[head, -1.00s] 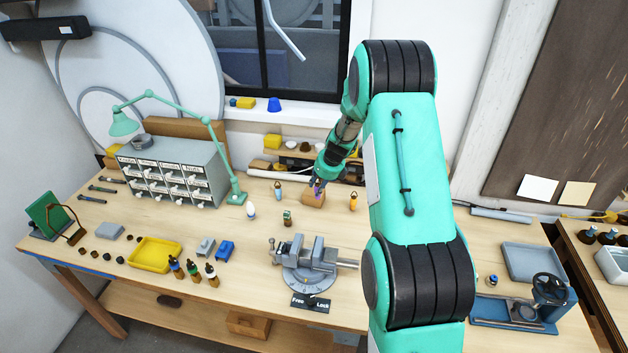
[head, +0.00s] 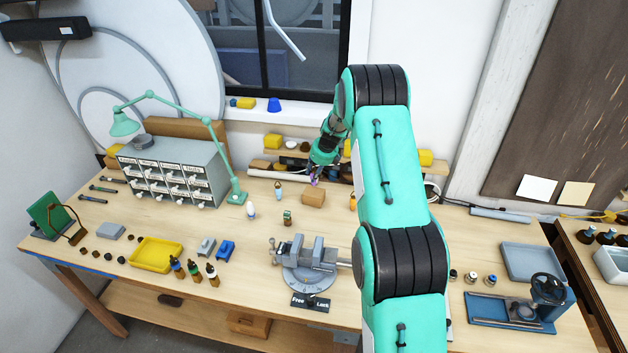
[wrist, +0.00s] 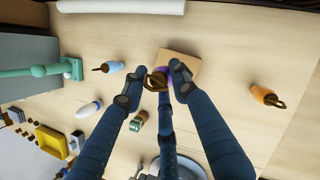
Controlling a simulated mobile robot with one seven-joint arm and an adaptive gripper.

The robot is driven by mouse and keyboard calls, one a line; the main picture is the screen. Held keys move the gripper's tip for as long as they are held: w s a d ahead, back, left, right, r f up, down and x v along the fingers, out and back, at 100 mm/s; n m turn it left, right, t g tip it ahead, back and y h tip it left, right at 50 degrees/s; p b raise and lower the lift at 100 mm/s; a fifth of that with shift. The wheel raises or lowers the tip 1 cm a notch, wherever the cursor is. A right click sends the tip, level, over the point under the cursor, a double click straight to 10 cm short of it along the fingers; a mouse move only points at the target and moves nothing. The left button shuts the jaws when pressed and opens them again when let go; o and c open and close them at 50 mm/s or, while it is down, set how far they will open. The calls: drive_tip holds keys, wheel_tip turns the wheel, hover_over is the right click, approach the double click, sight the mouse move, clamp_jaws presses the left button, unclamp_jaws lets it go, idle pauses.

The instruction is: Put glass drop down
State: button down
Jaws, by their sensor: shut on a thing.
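A purple glass drop (head: 314,180) with a brown ring is held in my gripper (head: 319,170). In the wrist view the purple drop (wrist: 164,72) is between the fingertips, partly hidden by its ring (wrist: 156,82). My gripper (wrist: 156,78) is shut on it.
A white bulb-like piece (head: 251,211) and a small green item (head: 287,218) stand in front of the block. A vise (head: 310,255) is nearer. A drawer cabinet and green lamp (head: 237,197) stand left. Low shelves (head: 290,153) line the back wall.

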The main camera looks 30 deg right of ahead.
drive_tip(key=shift+f, duration=1.8)
drive_tip(key=c, duration=1.4)
unclamp_jaws()
drive_tip(key=shift+f, duration=0.1)
drive_tip(key=shift+o, duration=0.2)
drive_tip(key=v, duration=1.2)
